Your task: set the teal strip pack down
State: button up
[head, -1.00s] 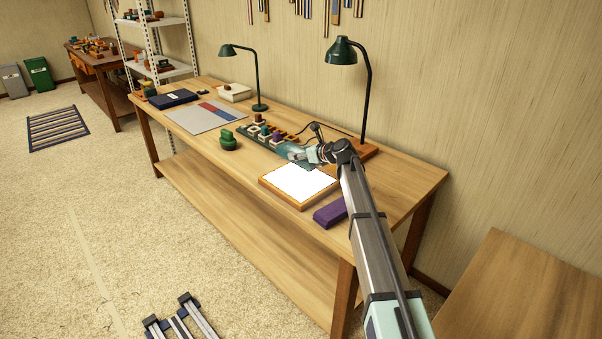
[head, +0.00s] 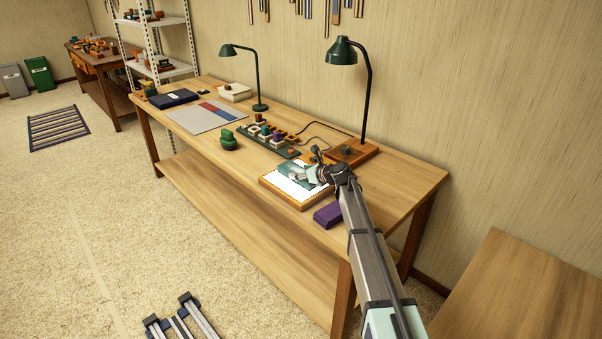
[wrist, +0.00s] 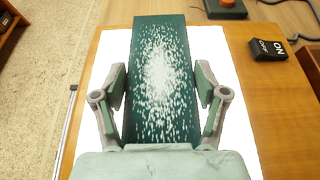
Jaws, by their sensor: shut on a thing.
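The teal strip pack (head: 287,170), a flat dark-teal slab with white speckles (wrist: 160,65), is between the fingers of my gripper (wrist: 161,92). My gripper (head: 303,174) is shut on its sides, and the pack sticks out lengthwise ahead of the fingers. Both are over a glowing white light panel in a wooden frame (head: 299,207); the frame also shows in the wrist view (wrist: 253,100). The panel's bright surface shows on both sides of the pack. I cannot tell whether the pack touches the panel.
An ON/OFF switch (wrist: 271,49) sits on the frame's right side. A purple block (head: 328,214) lies close in front. A tray of small coloured pieces (head: 268,140), a green stacked object (head: 228,141) and a lamp (head: 342,52) stand nearby. Bare wood lies left of the panel.

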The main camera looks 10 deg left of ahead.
jog(key=shift+f, duration=0.2)
jog(key=o, duration=1.2)
jog(key=shift+o, duration=0.2)
jog(key=shift+r, duration=0.25)
jog(key=v, duration=1.2)
jog(key=shift+b, duration=0.4)
